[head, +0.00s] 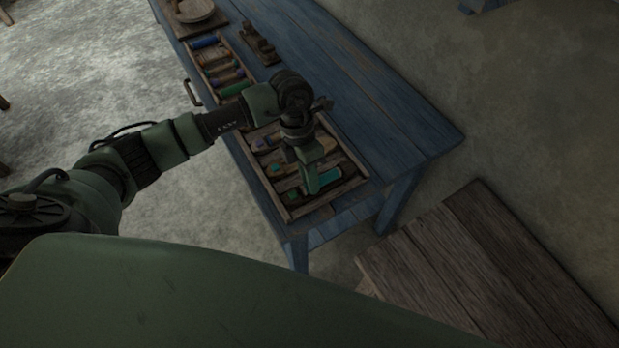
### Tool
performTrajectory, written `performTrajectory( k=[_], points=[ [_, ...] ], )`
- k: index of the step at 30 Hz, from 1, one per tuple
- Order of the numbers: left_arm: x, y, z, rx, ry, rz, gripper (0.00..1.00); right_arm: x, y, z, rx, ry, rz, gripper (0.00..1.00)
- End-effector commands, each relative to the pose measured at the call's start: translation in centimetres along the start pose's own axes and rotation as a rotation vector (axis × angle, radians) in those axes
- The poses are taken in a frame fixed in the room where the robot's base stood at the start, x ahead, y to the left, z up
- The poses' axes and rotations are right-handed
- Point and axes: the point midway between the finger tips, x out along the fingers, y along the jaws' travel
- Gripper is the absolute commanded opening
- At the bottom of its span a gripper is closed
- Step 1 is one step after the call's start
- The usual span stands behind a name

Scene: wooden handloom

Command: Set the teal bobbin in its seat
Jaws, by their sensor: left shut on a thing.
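The teal bobbin (328,177) is in the near end of a wooden compartment tray (349,185) on the blue table. My left gripper (312,187) reaches down from above at that near compartment and is shut on the teal bobbin. The fingers hide part of the bobbin, and I cannot tell whether it rests on the tray floor or is just above it. A small teal end (293,196) shows to the left of the fingers. My right gripper is not in view.
The blue table (400,120) is bare to the right of the tray. A second tray (213,68) with coloured bobbins lies farther back, near a dark wooden tool (260,45) and a round pale piece (195,10). A plank platform (480,265) stands at the lower right.

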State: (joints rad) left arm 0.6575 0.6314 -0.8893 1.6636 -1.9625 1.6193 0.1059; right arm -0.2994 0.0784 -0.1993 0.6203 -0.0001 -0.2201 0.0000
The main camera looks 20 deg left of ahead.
Motion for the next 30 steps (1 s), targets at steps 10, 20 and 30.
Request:
performTrajectory(
  k=[10, 20, 30],
  points=[
    [0.5, 0.1, -0.3, -0.002, 0.009, 0.000, 0.43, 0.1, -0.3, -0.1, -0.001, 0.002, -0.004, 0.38],
    [0.7, 0.3, -0.4, -0.006, 0.012, 0.003, 0.43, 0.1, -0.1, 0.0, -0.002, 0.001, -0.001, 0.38],
    [-0.8, 0.3, -0.3, -0.005, 0.009, 0.006, 0.43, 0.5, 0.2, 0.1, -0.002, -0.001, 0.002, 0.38]
  ],
)
